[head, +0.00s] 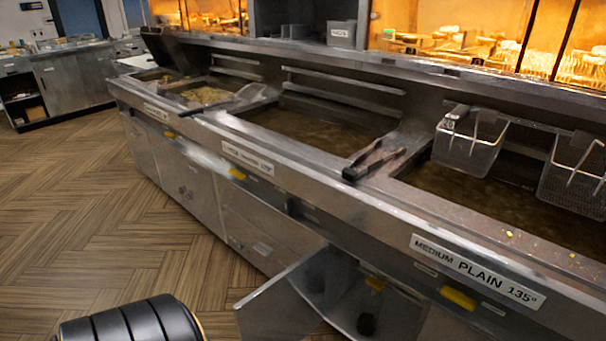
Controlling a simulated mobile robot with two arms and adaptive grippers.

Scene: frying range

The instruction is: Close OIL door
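A grey metal cabinet door (285,299) stands swung open below the fryer counter at the bottom centre. It sticks out toward the floor, and the dark cabinet interior (345,295) shows to its right. No OIL lettering is readable on it, so I cannot tell for sure that this is the OIL door. The lower part of the door is cut off by the picture's bottom edge. Neither gripper is in view. A black ribbed part of my own arm shows at the bottom left, apart from the door in the picture.
The long steel fryer counter (330,205) runs diagonally, with oil vats and wire baskets (470,140) on the right. Dark tongs (375,158) lie on the divider between vats. Closed cabinet fronts (180,185) are further left. The wood floor (70,210) on the left is clear.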

